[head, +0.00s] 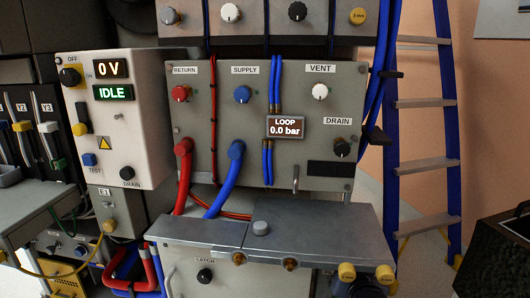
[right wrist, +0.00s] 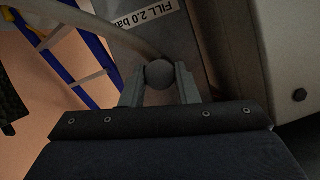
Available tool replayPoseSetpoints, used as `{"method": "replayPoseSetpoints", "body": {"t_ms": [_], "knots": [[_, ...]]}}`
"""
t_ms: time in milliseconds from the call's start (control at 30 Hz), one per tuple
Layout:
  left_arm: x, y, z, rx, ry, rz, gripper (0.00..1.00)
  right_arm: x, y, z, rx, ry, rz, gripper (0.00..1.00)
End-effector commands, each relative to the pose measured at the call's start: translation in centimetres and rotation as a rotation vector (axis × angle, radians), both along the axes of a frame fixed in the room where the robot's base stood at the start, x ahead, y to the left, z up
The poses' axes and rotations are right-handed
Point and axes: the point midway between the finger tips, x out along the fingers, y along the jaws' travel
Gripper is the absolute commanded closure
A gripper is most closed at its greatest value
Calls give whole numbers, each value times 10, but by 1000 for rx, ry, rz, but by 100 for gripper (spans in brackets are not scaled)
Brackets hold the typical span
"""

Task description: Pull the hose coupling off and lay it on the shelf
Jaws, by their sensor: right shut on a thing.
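My right gripper (right wrist: 159,82) is shut on a round grey piece (right wrist: 159,74), apparently a hose coupling. A pale hose (right wrist: 120,38) runs beside it, next to a panel with a "FILL 2.0 bar" label (right wrist: 138,17). I cannot tell whether the piece is still seated. In the head view, a red coupling (head: 183,147) and a blue coupling (head: 236,149) sit on the loop panel with their hoses. A grey metal shelf (head: 325,222) juts out below the panel. Neither gripper can be made out in the head view.
A small grey knob (head: 261,228) stands on the shelf's left part, and its right part is clear. A blue ladder (head: 424,104) stands at the right. A dark box (head: 497,250) is at the lower right.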

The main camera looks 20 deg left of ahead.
Motion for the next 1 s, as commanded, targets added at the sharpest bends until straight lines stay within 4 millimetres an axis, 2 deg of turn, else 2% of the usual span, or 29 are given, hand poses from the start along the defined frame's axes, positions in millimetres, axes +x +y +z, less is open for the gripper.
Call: {"method": "replayPoseSetpoints", "body": {"t_ms": [267,700,1000], "knots": [[0,0,3,0,0,0,64,-10,-2,1,0,1,1,100],[0,0,12,0,0,0,64,-50,-11,1,1,-1,1,100],[0,0,12,0,0,0,64,-54,-12,0,0,-1,0,100]]}}
